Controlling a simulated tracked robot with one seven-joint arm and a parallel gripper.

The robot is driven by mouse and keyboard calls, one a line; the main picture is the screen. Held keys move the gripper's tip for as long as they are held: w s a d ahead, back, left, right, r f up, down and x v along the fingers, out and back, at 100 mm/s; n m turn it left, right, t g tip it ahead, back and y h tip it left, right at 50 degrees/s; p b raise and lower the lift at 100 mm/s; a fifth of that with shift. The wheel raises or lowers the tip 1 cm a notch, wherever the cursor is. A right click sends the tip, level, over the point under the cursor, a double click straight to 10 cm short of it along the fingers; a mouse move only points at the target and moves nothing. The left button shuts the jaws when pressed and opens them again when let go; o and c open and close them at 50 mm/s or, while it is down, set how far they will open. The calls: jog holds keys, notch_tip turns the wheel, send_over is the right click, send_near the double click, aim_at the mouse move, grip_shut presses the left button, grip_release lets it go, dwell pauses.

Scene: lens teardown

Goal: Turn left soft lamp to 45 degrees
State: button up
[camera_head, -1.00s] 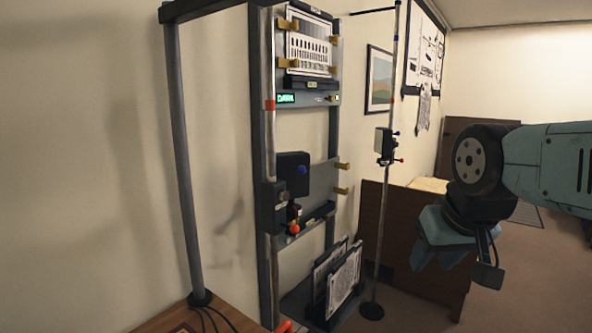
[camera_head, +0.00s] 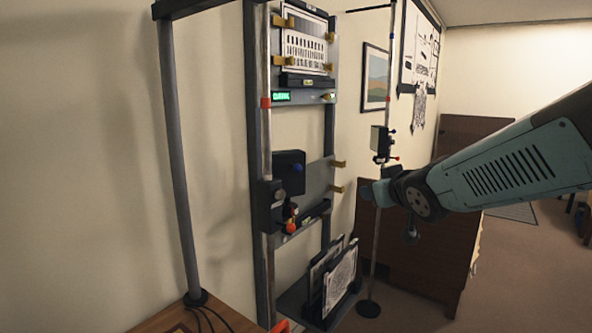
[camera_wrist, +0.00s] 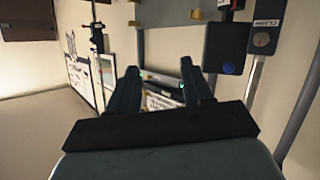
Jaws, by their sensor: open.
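A dark box-shaped head with a blue knob (camera_head: 289,172), likely the left soft lamp, sits on the near chrome pole (camera_head: 265,150). A dark clamp block (camera_head: 270,205) and an orange-red knob (camera_head: 291,228) are beside and below it. The dark head also shows at upper right in the wrist view (camera_wrist: 228,45). Its angle marking cannot be read.
A rack holds a test chart (camera_head: 304,48) and a green display (camera_head: 281,97). Framed boards (camera_head: 340,280) stand low in it. A grey post (camera_head: 178,150) rises at left from a wooden top. A brown cabinet (camera_head: 420,245) stands behind my arm.

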aim_at(301, 170)
jog(key=w+a+n+t+y, duration=0.1)
jog(key=w+a+n+y, duration=0.3)
jog(key=a+y, duration=0.5)
jog(key=shift+n+h, duration=0.4)
jog(key=shift+n, duration=0.1)
jog(key=x, duration=0.8)
jog(key=a+r+x, duration=0.1)
jog(key=x, duration=0.4)
jog(key=shift+s+a, duration=0.1)
jog(key=shift+s, duration=0.3)
jog(key=shift+c, duration=0.4)
grip_shut()
